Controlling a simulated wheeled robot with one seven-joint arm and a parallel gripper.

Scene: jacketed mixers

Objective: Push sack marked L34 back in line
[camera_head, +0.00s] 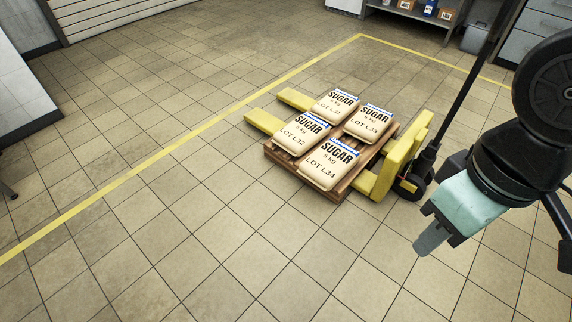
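The sack marked LOT L34 (328,166) is a cream sugar sack with a blue stripe, lying flat at the near right of a wooden pallet (284,165). It sits farther forward than the LOT L32 sack (301,134) beside it and reaches the pallet's near edge; any overhang is hard to tell. A gap separates it from the LOT L33 sack (368,122) behind. The LOT L31 sack (336,106) lies at the back left. My gripper (430,240), teal with a grey tip, looks shut and empty, right of the pallet and apart from the sacks.
A yellow pallet truck (385,172) carries the pallet; its upright and dark handle (468,85) stand between the load and my arm. A yellow floor line (190,151) runs behind. Shelving (410,15) stands at the back. The tiled floor in front is clear.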

